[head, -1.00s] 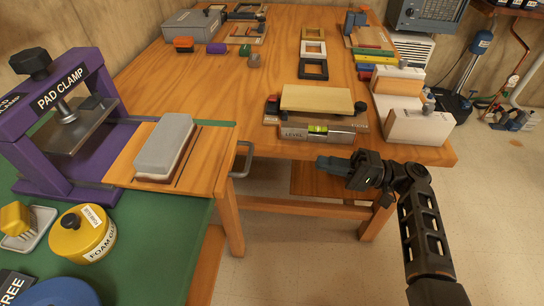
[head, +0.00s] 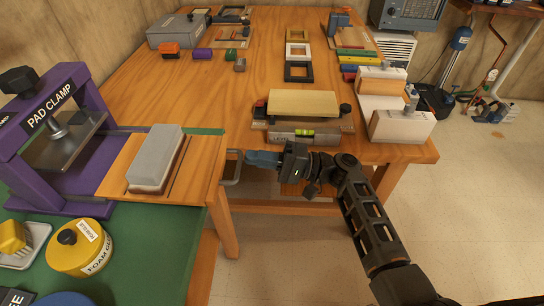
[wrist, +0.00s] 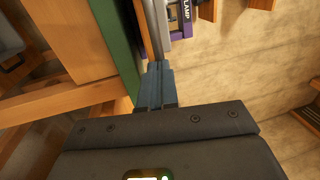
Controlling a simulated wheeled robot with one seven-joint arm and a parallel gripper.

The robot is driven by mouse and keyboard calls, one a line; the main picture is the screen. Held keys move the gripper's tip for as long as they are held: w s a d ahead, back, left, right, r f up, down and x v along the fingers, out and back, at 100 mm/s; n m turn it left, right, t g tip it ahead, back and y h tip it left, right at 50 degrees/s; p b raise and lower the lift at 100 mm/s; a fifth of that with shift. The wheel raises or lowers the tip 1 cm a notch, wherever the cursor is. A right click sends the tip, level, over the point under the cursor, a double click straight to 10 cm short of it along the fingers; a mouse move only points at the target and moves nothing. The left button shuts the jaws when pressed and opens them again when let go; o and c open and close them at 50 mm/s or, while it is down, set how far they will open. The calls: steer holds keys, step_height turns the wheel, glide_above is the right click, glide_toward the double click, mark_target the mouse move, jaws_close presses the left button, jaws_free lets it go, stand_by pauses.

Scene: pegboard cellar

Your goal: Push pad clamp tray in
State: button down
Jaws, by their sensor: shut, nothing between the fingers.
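The pad clamp (head: 55,140) is a purple frame with a black knob, at the left of the head view. Its wooden tray (head: 203,165) is slid out to the right, with a grey block (head: 157,157) on it. A grey metal handle (head: 234,167) is on the tray's right end. My gripper (head: 254,158) is shut and empty, its blue-grey fingertips at the handle; I cannot tell whether they touch it. In the wrist view the shut fingers (wrist: 155,88) point toward the tray, and part of the purple clamp (wrist: 181,22) shows beyond.
A green bench top (head: 130,235) holds a yellow foam glue tin (head: 79,248). The wooden table (head: 215,85) behind carries a level (head: 303,135), a cream block and white-and-wood blocks near its front edge. Open floor lies at the right.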

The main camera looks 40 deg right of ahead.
mark_target(200, 153)
steer(key=shift+w+a, duration=0.15)
steer(key=shift+a, duration=0.05)
steer(key=b+x, duration=0.1)
steer(key=x, duration=0.3)
steer(key=f+b+x, duration=0.1)
steer(key=b+x, duration=0.1)
steer(key=x, duration=0.2)
steer(key=f+b+x, duration=0.1)
steer(key=x, duration=0.3)
steer(key=shift+w+a+f, duration=0.1)
steer(key=shift+w, duration=0.2)
steer(key=shift+w+a, duration=0.15)
steer(key=shift+a, duration=0.05)
